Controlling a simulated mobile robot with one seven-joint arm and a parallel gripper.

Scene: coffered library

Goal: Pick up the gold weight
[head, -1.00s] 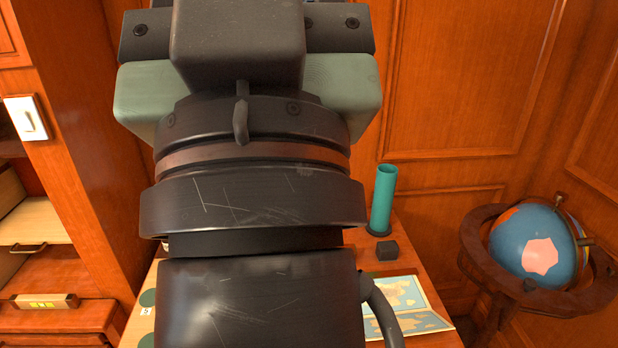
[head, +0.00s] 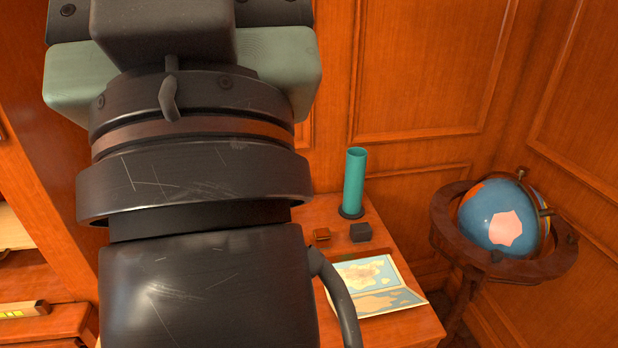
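A small gold-brown block (head: 321,235), which looks like the gold weight, sits on the wooden table (head: 395,325) just right of my arm. A dark block (head: 360,233) of similar size stands close to its right. My arm fills the left and middle of the head view and hides the table's left part. My gripper's fingertips are not visible, so their place relative to the gold weight does not show.
A teal cylinder (head: 354,182) stands upright on a dark base behind the blocks. An open map book (head: 372,287) lies in front of them. A globe (head: 500,215) in a wooden stand is at the right. Wood-panelled walls stand behind.

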